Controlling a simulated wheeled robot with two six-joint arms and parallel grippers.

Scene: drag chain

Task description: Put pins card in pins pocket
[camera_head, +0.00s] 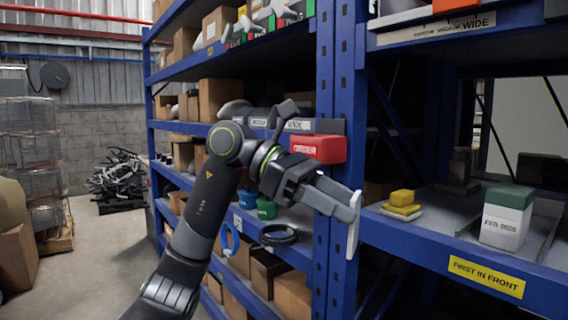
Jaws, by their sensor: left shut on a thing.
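My left gripper (340,202) reaches in from the left across the front of the shelves. It is shut on a thin white card (353,228), which stands upright and shows nearly edge-on in front of the blue upright. No writing can be read on the card. A dark grey strip of labelled pockets (335,126) runs along the shelf behind and above my wrist. My arm hides part of it, and I cannot tell which pocket is for pins. The card is apart from the strip, lower and to the right. My right gripper is not in view.
A red box marked ORDER (318,149) sits just below the pocket strip, close above my gripper. A blue rack upright (345,60) stands behind the card. Yellow blocks (402,203) and a green-topped white box (507,218) stand on the right shelf.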

